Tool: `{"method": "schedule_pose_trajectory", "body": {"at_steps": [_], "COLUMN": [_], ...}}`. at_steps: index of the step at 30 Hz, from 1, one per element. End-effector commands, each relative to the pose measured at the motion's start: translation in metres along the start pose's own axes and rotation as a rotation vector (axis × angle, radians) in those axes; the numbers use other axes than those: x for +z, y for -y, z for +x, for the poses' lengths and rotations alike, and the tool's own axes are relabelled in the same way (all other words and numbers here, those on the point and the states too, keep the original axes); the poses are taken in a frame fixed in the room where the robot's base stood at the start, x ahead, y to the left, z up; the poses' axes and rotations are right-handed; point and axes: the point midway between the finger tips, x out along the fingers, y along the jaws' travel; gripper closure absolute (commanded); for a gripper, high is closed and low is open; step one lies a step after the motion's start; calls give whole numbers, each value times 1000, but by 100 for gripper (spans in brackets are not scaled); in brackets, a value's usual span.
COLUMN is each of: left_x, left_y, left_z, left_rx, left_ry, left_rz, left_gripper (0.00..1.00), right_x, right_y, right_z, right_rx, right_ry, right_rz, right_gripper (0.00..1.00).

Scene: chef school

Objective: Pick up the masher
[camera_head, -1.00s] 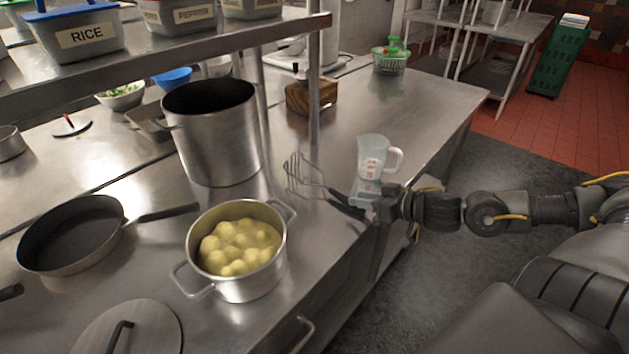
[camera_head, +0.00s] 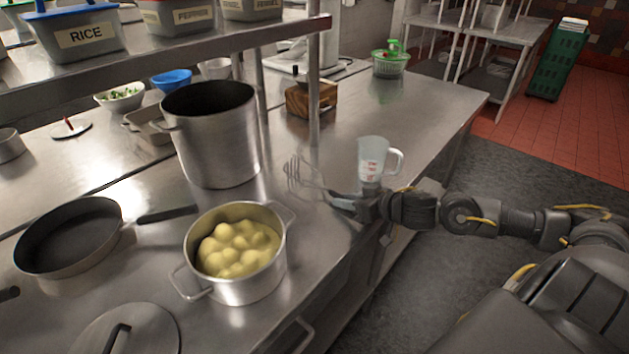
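The masher lies on the steel counter, with its wire head (camera_head: 293,171) pointing left, between the tall pot and the measuring jug. Its dark handle runs right, into my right gripper (camera_head: 345,201). The fingers are at the handle and cover much of it. They are too small and dark to show whether they are open or closed on it. I see no clear gap under the masher head. My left gripper is not in view.
A clear measuring jug (camera_head: 372,160) stands just behind my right gripper. A pot of potatoes (camera_head: 240,290) is at front left of the masher, a tall pot (camera_head: 217,140) behind left. A shelf post (camera_head: 314,100) rises behind. The counter (camera_head: 420,125) is clear toward the back right.

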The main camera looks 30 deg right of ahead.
Motion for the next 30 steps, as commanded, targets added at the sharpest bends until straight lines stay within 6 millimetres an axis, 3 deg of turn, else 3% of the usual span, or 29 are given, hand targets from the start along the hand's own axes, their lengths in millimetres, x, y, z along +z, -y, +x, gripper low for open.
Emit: {"method": "schedule_pose_trajectory", "body": {"at_steps": [1,7,17,23,26,30], "left_x": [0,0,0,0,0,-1], "left_y": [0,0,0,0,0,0], "left_z": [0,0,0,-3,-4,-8], "left_rx": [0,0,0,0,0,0], "left_ry": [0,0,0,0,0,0], "left_rz": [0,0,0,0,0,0], "left_gripper": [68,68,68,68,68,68], "right_x": [0,0,-4,-22,-33,-48], "right_y": [0,0,1,4,10,33], "right_z": [0,0,-2,-9,-17,-45], "right_rx": [0,0,0,-1,-1,-3], "right_ry": [0,0,-3,-4,-1,6], "right_rz": [0,0,-1,-3,-5,-8], "right_gripper": [76,100,100,100,100,100]}}
